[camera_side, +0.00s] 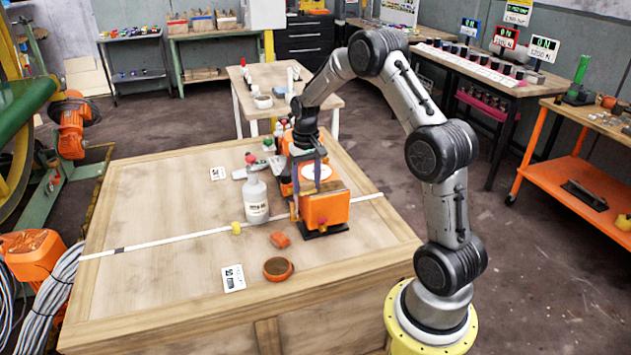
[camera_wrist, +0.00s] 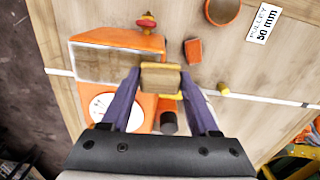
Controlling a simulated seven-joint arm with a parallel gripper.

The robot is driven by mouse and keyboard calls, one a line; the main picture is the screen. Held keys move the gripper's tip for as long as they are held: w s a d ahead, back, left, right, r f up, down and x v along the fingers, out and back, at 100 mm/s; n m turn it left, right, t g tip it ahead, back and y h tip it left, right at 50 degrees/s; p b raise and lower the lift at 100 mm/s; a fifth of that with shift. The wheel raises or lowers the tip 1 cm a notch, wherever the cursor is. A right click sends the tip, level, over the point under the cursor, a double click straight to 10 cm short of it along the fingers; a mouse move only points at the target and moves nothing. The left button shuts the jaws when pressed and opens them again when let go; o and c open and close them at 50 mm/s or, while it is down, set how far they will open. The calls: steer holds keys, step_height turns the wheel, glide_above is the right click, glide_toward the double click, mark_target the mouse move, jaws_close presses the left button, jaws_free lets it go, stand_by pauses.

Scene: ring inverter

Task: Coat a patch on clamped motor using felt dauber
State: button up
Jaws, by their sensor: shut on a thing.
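The orange motor (camera_side: 325,212) stands on a dark base on the bench, left of centre in the wrist view. A flat tan patch (camera_wrist: 105,64) with a pale edge shows on it, beside a white disc (camera_wrist: 104,106). My gripper (camera_wrist: 160,88) has two purple fingers shut on a tan block, apparently the felt dauber (camera_wrist: 160,76), with a yellow edge. The dauber is close beside the patch's right edge in the wrist view; I cannot tell whether it touches the motor. In the side view my gripper (camera_side: 306,180) is low over the motor, and the dauber is mostly hidden.
A white bottle (camera_side: 255,200) stands just left of the motor. In front lie an orange block (camera_side: 280,240), a round brown dish (camera_side: 278,268), a small yellow piece (camera_side: 236,228) and a label card (camera_side: 233,278). The bench's left front is clear.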

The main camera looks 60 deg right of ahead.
mark_target(346, 184)
steer(key=shift+w+d, duration=0.25)
steer(key=shift+s+d, duration=4.25)
steer(key=shift+s, duration=0.15)
steer(key=shift+w+a, duration=4.4)
steer(key=shift+r, duration=4.05)
steer(key=shift+d, duration=0.1)
